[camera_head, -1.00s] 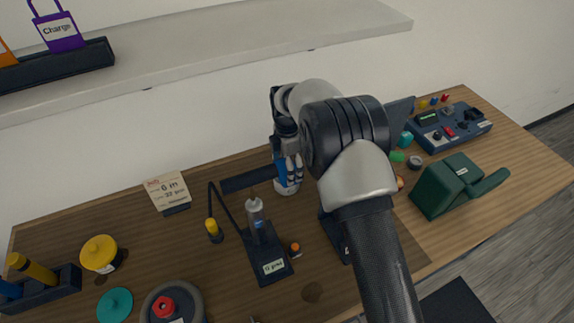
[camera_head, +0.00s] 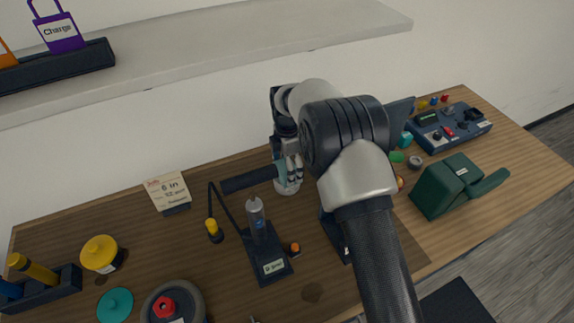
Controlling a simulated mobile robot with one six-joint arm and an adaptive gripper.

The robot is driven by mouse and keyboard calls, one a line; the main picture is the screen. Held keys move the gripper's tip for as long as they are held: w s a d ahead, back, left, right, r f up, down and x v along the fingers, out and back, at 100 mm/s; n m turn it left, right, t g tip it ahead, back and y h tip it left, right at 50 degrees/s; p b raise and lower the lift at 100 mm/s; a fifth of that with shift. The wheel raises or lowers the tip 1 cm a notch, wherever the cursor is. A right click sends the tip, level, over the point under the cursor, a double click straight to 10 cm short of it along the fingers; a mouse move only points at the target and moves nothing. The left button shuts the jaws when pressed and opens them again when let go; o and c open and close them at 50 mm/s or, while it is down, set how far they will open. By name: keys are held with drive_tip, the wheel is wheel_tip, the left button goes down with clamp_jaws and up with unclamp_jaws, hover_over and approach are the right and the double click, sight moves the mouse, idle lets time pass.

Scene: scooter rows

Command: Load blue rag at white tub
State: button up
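The white tub (camera_head: 289,188) stands on the table near the back middle, partly hidden by my gripper and a dark bar. My gripper (camera_head: 291,172) points down right over the tub, with its fingertips at or just above the tub's opening. My arm and wrist cover part of the view there. The blue rag is not clearly seen now; only a dull grey-blue patch shows beside the fingers. I cannot tell whether the fingers are apart or closed, or whether cloth lies inside the tub.
A dark stand with a syringe-like bottle (camera_head: 257,222) stands front-left of the tub. A price card (camera_head: 168,190) and a yellow-lidded pot (camera_head: 101,254) are at left. A green device (camera_head: 447,186) and a blue control box (camera_head: 449,127) are at right. A shelf (camera_head: 240,40) runs above.

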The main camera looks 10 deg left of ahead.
drive_tip(key=shift+r+p, duration=1.95)
drive_tip(key=shift+r, duration=1.5)
